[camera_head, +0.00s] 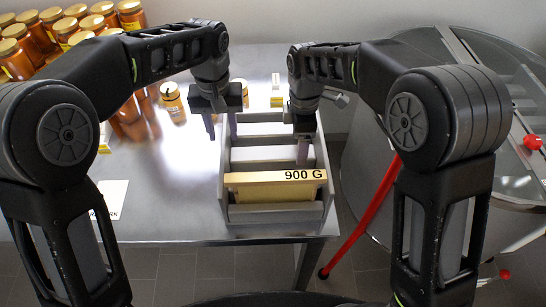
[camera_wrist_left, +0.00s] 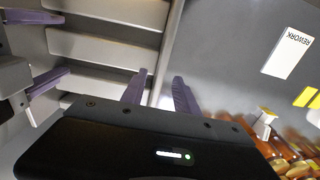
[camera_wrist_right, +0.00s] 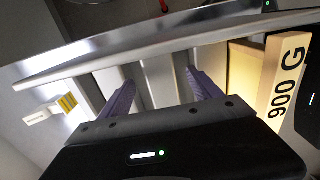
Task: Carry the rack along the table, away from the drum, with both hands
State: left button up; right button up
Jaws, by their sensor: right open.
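The rack (camera_head: 224,195) is a grey slotted box near the table's front right edge. It also shows in the left wrist view (camera_wrist_left: 104,50) and the right wrist view (camera_wrist_right: 160,82). A wooden frame marked 900 G (camera_head: 275,178) hangs in its near end. My left gripper (camera_head: 221,128) is open at the rack's left wall, one finger on each side, with gaps visible. My right gripper (camera_head: 303,152) is open over the right part of the rack, low by its right wall; its contact is unclear. The drum (camera_head: 470,185), round with a clear lid, stands to the right.
Honey jars (camera_head: 70,30) crowd the back left, and a few stand closer. A red bar (camera_head: 362,215) slants between table and drum.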

aim_at(226, 146)
pick_arm(q)
notch_tip(226, 146, down, 6)
jog(key=shift+r, duration=0.1)
pick_arm(e)
notch_tip(226, 146, down, 6)
pick_arm(q)
jog(key=shift+c, duration=0.6)
pick_arm(e)
jog(key=shift+c, duration=0.5)
pick_arm(q)
grip_shut()
pick_arm(e)
jog(key=c, duration=0.8)
grip_shut()
pick_arm(q)
jog(key=shift+w+r, duration=0.2)
pick_arm(e)
jog(key=shift+w+r, duration=0.2)
jog(key=shift+r, duration=0.05)
